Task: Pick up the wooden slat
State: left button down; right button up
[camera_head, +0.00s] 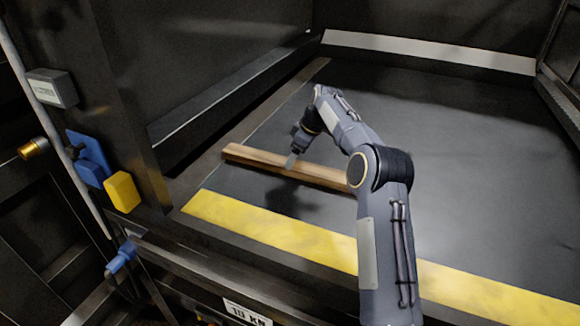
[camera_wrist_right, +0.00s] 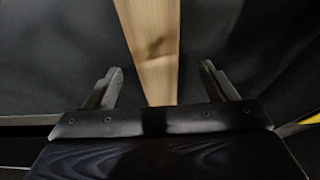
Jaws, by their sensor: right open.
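The wooden slat (camera_head: 256,158) is a long, light brown bar lying on the dark compactor floor, its right end hidden behind my right arm in the head view. My right gripper (camera_head: 290,161) is at the slat, near its middle. In the right wrist view the slat (camera_wrist_right: 152,50) runs lengthwise between the two fingers of my right gripper (camera_wrist_right: 162,78). The fingers are open, with a gap on each side of the wood. How high the fingers are above the slat is hard to tell. My left gripper is not in view.
A yellow stripe (camera_head: 270,237) marks the front edge of the compactor floor (camera_head: 460,160). Dark walls with a pale strip (camera_head: 430,53) close the back. Blue and yellow blocks (camera_head: 122,191) are on the left post. The floor right of my arm is clear.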

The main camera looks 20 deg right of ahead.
jog(key=x, duration=0.4)
jog(key=shift+w+f, duration=0.3)
jog(key=shift+r, duration=0.1)
jog(key=c, duration=1.4)
jog(key=shift+r, duration=0.1)
jog(key=shift+c, duration=0.2)
notch_tip(320, 180, up, 10)
jog(key=shift+f, duration=0.2)
